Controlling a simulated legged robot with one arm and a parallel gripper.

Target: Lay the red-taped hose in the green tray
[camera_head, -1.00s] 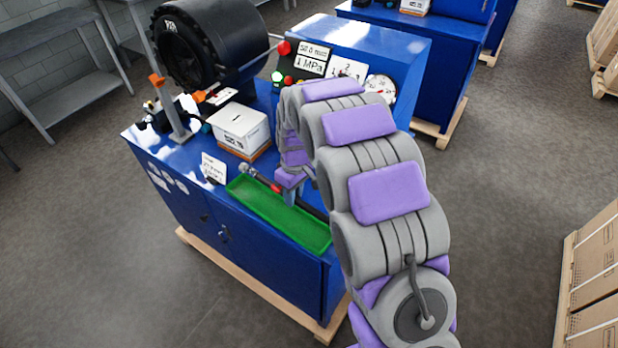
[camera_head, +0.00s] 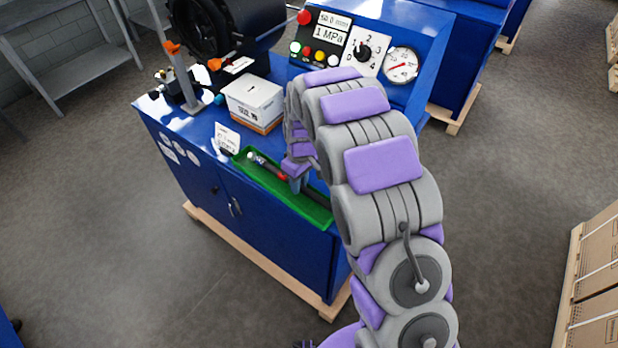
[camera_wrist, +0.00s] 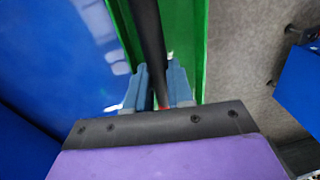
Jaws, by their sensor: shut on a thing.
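The green tray (camera_head: 318,212) lies along the front edge of the blue bench top. The red-taped hose (camera_head: 268,167) is a dark hose with a metal fitting at its left end and a red band near it. It lies lengthwise within the tray's outline; I cannot tell whether it touches the tray floor. My gripper (camera_head: 296,184) is over the middle of the tray, shut on the hose just beside the red tape. In the wrist view the hose (camera_wrist: 148,40) runs between the two blue fingers, with the green tray (camera_wrist: 186,30) around it. A trace of red shows near the palm.
A white box (camera_head: 254,98) and a small white card (camera_head: 227,138) stand behind the tray. The black crimper head (camera_head: 225,35) and the control panel with its gauge (camera_head: 401,64) are further back. Floor is free in front of the bench.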

